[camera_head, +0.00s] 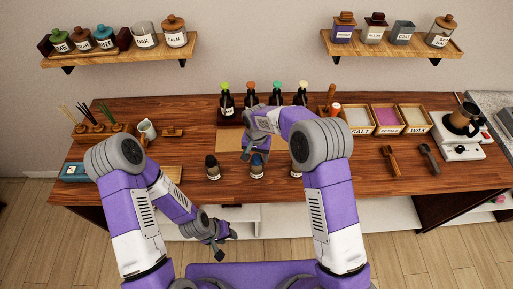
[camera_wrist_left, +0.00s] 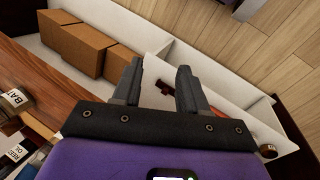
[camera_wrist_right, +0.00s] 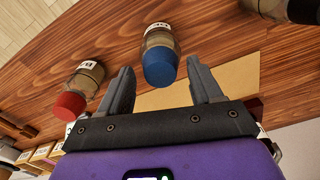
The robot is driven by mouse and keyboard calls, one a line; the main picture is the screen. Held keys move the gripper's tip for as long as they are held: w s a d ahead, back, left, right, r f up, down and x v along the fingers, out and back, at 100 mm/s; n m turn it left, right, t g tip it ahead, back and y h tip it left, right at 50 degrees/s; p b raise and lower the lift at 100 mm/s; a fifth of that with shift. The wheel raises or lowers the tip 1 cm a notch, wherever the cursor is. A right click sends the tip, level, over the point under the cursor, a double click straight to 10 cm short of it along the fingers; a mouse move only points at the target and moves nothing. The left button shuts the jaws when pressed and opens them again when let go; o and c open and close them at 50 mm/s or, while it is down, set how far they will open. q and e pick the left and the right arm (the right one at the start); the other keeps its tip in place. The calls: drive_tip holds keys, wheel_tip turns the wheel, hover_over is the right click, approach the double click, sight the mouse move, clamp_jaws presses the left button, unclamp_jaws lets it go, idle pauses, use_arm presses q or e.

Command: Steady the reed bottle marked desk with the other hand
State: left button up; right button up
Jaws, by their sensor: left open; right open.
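Three small bottles stand along the front of the table: one with a dark cap (camera_head: 212,167), one with a blue cap (camera_head: 257,165) and one with a red cap (camera_wrist_right: 70,105), largely hidden behind my right arm in the head view. My right gripper (camera_head: 254,152) is open and empty, over the table just behind the blue-capped bottle; in the right wrist view that bottle (camera_wrist_right: 160,60) lies ahead, between the finger lines. My left gripper (camera_head: 222,241) is open and empty, low in front of the table edge.
Several dark dropper bottles (camera_head: 227,98) stand at the back middle, behind a tan mat (camera_head: 231,140). A reed holder (camera_head: 100,128) and white jug (camera_head: 147,130) are at left. Labelled bins (camera_head: 388,120) and scoops (camera_head: 392,161) are at right. White shelving (camera_wrist_left: 210,55) lies below the table.

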sight(251, 172)
drive_tip(key=shift+f, duration=0.35)
drive_tip(key=shift+c, duration=0.3)
